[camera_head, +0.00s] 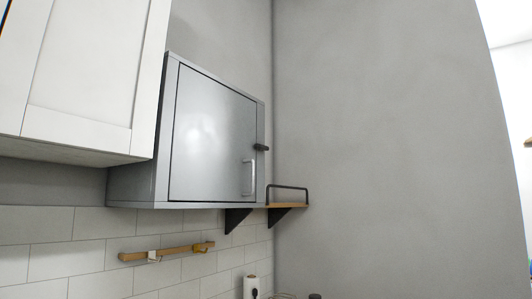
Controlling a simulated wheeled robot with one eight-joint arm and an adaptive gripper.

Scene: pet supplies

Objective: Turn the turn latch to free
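A grey metal wall cabinet (212,135) hangs in the middle left with its door shut. A small dark turn latch (261,148) sits at the right edge of the door, lying roughly level across the door edge and frame. A pale vertical bar handle (249,177) is on the door below the latch. My gripper does not show in this view, so its place relative to the latch cannot be seen.
A white cupboard (85,75) hangs at the left, nearer. A small wooden shelf with a black rail (288,199) is right of the cabinet, below the latch. A wooden rail with hooks (166,252) is beneath. The grey wall at right is bare.

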